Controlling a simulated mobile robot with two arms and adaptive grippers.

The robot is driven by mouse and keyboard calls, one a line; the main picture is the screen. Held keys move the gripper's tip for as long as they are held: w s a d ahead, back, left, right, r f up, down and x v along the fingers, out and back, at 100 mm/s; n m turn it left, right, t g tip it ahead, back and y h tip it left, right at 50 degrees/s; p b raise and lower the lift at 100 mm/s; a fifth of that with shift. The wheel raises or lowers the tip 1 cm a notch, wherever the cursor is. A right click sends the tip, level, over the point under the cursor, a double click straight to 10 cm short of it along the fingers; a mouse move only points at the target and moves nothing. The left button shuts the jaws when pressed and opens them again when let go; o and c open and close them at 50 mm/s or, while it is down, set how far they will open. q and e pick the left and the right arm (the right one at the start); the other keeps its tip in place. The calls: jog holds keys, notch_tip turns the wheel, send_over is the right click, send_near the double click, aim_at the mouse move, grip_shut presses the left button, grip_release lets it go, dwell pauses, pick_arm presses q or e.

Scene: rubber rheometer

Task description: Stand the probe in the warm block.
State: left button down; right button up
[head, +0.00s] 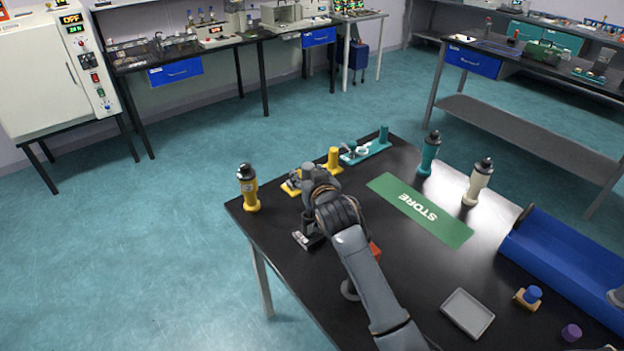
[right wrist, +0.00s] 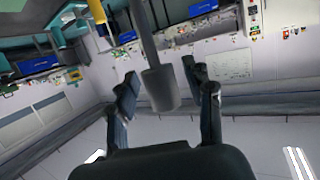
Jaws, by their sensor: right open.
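My right gripper (head: 312,192) is above the left part of the black table in the head view. In the right wrist view its two fingers (right wrist: 163,88) are open and spread apart. Between them is a grey cylinder on a thin dark rod (right wrist: 161,90), which looks like the probe; I see a gap on each side of it. A small dark block with a pale part (head: 308,239) sits on the table below the gripper; I cannot tell whether it is the warm block. The arm hides part of the area, including most of a red thing (head: 375,250). My left gripper is not in view.
A yellow bottle (head: 248,188), a teal bottle (head: 428,154) and a cream bottle (head: 478,182) stand on the table. A green STORE mat (head: 420,208) is bare. A grey tray (head: 467,313) and blue bin (head: 570,260) are at right. Yellow and teal fixtures line the back edge.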

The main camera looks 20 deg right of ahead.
jog(key=b+v, duration=0.1)
jog(key=v, duration=1.1)
jog(key=shift+b, duration=0.35)
